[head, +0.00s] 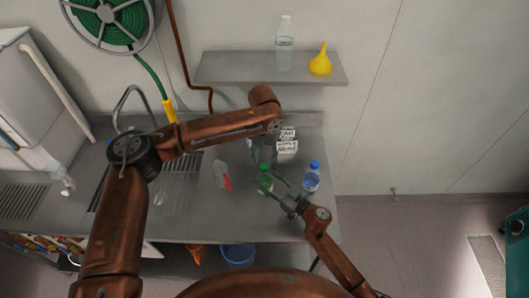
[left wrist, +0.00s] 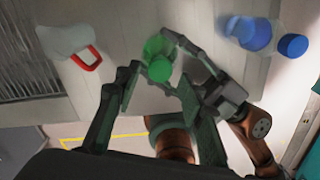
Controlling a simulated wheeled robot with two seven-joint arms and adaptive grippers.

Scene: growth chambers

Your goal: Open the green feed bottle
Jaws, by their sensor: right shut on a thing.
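The green feed bottle (head: 265,179) stands on the steel counter, with its round green cap (left wrist: 160,69) facing my left wrist camera. My right gripper (head: 266,190) reaches in from the right and is shut on the green bottle, one finger showing along its far side in the left wrist view. My left gripper (head: 264,158) hangs over the bottle from the far side. Part of the bottle is hidden by the grippers.
A blue-capped bottle (head: 312,178) stands close on the right. A white container with a red handle (head: 221,175) is on the left, near the sink (head: 175,190). Label cards (head: 287,146) stand behind. A shelf (head: 225,68) hangs above with a clear bottle and yellow funnel.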

